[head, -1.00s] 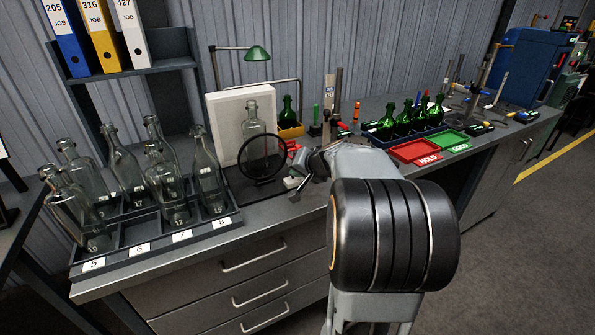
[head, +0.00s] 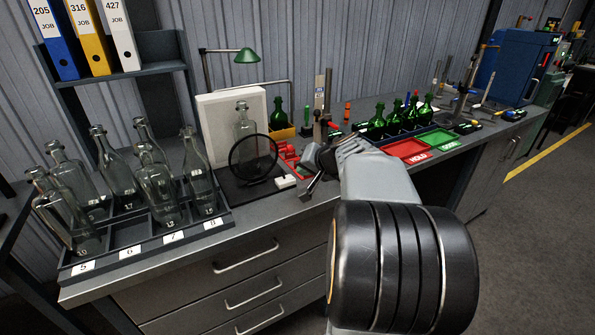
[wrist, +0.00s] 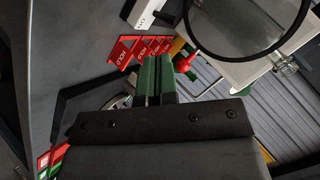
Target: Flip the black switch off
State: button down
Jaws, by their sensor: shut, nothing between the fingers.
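A small white box (head: 285,181) sits on the bench at the front right of the black base of the round magnifier (head: 253,159). The white box also shows at the top of the wrist view (wrist: 148,14), with small dark marks on it. I cannot make out the black switch for certain or tell its position. My gripper (head: 309,192) is just right of the white box in the head view, apart from it. In the wrist view its green fingers (wrist: 155,78) are together and empty, below the box in the picture.
Red HOLD tags (wrist: 125,48) lie close to my fingertips. A backlit white panel (head: 205,135) and a clear bottle stand behind the magnifier. A rack (head: 150,240) of clear bottles is at left. Red (head: 405,149) and green trays are at right.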

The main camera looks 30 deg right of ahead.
jog(key=v, duration=0.8)
jog(key=shift+d, duration=0.15)
dwell(0.4)
jog(key=s+a+f+g+p, duration=0.2)
jog(key=s+a+f+g, duration=0.2)
jog(key=f, duration=0.2)
jog(key=s+a+r+n+g+p, duration=0.1)
jog(key=a+n+p, duration=0.3)
jog(key=a, duration=0.5)
jog(key=s+a+r+n+g+h+p, duration=0.1)
jog(key=s+a+r+n+g+p, duration=0.1)
jog(key=a, duration=0.6)
jog(key=s+n+p, duration=0.1)
jog(key=n+p, duration=0.1)
jog(key=n, duration=0.1)
jog(key=shift+s+a+p, duration=0.3)
jog(key=shift+a+p, duration=0.05)
jog(key=shift+a, duration=0.05)
